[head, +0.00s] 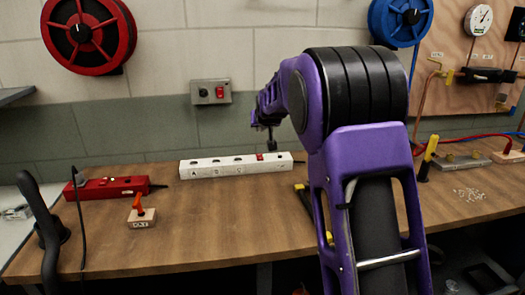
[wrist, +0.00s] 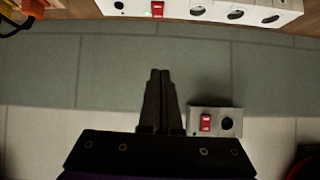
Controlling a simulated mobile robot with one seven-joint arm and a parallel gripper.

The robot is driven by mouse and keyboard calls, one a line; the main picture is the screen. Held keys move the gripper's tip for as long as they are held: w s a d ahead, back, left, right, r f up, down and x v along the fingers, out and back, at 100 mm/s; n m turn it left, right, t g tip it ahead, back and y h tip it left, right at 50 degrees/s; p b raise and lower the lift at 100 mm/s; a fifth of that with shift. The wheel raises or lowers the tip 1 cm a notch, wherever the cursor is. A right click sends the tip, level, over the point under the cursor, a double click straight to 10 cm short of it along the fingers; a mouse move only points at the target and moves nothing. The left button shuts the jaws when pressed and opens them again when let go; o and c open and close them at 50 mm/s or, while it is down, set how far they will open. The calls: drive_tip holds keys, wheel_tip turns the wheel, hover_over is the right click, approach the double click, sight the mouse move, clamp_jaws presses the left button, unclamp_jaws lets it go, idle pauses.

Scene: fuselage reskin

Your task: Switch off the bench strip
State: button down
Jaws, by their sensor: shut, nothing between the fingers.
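A long white power strip (head: 225,168) lies on the bench near the wall, with several sockets and a red rocker switch (head: 260,157) toward its right end. In the wrist view the white strip (wrist: 190,10) crosses the top edge, with its red switch (wrist: 157,8) and a faint green glow beside it. My gripper (head: 271,146) is above and behind the strip near the switch end, partly hidden by my arm. In the wrist view my gripper (wrist: 160,72) is shut and empty, its tips apart from the strip and pointing toward the switch. The rocker's position is too small to tell.
A grey wall box (head: 211,91) with a red switch is above the strip; it also shows in the wrist view (wrist: 214,122). A red power strip (head: 107,188) and an orange-handled block (head: 141,214) are at left. The bench front (head: 215,225) is clear.

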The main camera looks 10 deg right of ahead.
drive_tip(key=shift+s+d+f, duration=0.1)
drive_tip(key=shift+d+f, duration=0.2)
drive_tip(key=shift+f, duration=0.3)
drive_tip(key=shift+s+d+f, duration=0.1)
drive_tip(key=shift+d+f, duration=0.15)
drive_tip(key=shift+f, duration=0.35)
drive_tip(key=shift+w, duration=0.15)
hover_over(261, 158)
drive_tip(key=f, duration=0.4)
drive_tip(key=s+f, duration=0.1)
drive_tip(key=f, duration=0.1)
drive_tip(key=shift+w+f, duration=0.2)
drive_tip(key=shift+f, duration=0.45)
drive_tip(key=shift+w+f, duration=0.15)
drive_tip(key=shift+f, duration=0.45)
drive_tip(key=shift+w+f+b, duration=0.1)
drive_tip(key=shift+f+b, duration=0.25)
drive_tip(key=shift+f, duration=0.45)
